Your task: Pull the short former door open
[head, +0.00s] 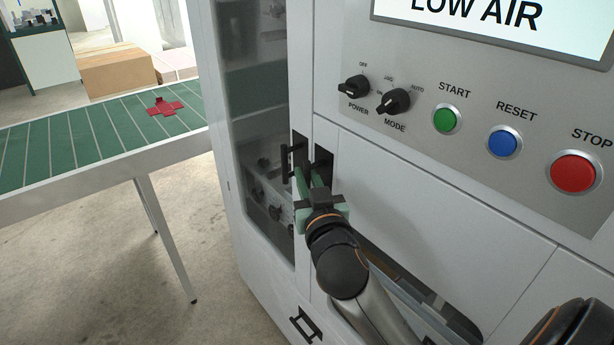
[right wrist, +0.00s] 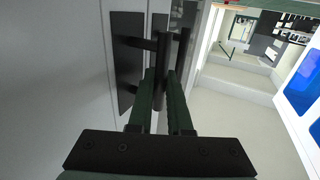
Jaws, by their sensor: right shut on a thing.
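The former is a white machine with a tall glazed door (head: 255,120) on the left and a shorter solid white door (head: 400,195) below the control panel. The short door looks flush with the front along its top edge. Its black handle stands out from a dark plate (head: 323,163); in the right wrist view this plate (right wrist: 127,60) is at the left. My right gripper (head: 312,182) has its green fingers shut around the upright handle bar (right wrist: 162,55). The glazed door's handle (head: 284,163) is close beside it. My left gripper is not in view.
The panel (head: 470,110) above carries knobs and green, blue and red buttons. A green conveyor (head: 80,140) with a red flat piece (head: 165,106) is at the left. A lower handle (head: 305,325) sits below. Bare floor (head: 100,260) lies left of the machine.

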